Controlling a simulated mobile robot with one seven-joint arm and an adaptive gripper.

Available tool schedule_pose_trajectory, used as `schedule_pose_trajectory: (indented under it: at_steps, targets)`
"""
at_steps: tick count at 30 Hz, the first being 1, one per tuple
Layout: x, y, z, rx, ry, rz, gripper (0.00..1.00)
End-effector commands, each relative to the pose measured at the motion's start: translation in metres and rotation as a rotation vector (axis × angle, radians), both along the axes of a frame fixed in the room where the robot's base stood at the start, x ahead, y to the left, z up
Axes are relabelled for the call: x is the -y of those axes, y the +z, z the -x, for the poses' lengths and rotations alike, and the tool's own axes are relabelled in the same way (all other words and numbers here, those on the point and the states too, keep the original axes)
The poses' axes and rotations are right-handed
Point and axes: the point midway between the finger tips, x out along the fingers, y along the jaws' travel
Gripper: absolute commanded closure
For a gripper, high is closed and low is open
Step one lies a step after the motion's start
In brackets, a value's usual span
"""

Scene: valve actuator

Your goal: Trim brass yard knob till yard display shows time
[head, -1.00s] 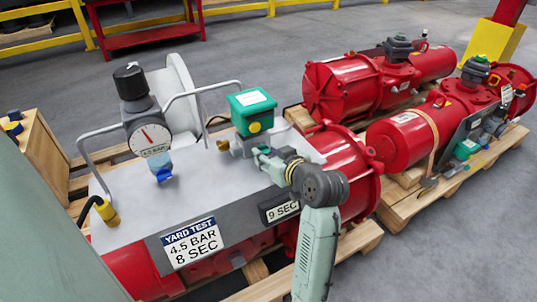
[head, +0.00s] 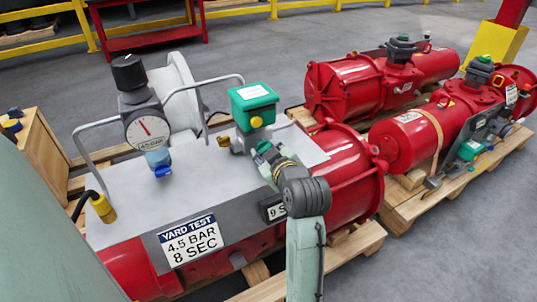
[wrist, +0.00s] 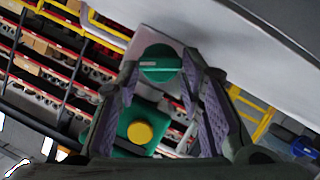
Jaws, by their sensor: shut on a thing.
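A small brass-coloured knob or fitting (head: 222,142) shows left of the green box (head: 253,104), which has a yellow round cap (head: 256,122). My gripper (head: 262,152) is just below this box, over the grey panel. In the wrist view my gripper (wrist: 160,75) has its fingers on either side of a round green knob (wrist: 160,63) with a white mark and is shut on it; the yellow cap (wrist: 140,132) shows nearer the camera. The display (head: 275,212) shows "9 S"; my arm hides the rest. The sign (head: 190,240) reads "YARD TEST 4.5 BAR 8 SEC".
A black-topped regulator with a gauge (head: 147,130) stands on the panel's left. Grey rails (head: 95,127) rise from the panel. Other red actuators (head: 380,85) lie on pallets behind and right. Open floor (head: 450,255) is at the right.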

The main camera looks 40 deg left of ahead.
Motion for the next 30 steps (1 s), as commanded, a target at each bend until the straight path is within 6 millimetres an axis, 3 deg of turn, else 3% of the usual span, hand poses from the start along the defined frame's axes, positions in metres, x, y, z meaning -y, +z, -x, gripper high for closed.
schedule_pose_trajectory:
  at_steps: [19, 20, 30]
  targets:
    - [-0.0001, -0.0003, 0.001, 0.058, 0.0, 0.025, 0.93]
    - [-0.0001, -0.0003, 0.001, 0.058, 0.0, 0.025, 0.64]
    - [-0.0002, -0.0005, 0.0009, 0.058, 0.0, 0.024, 0.45]
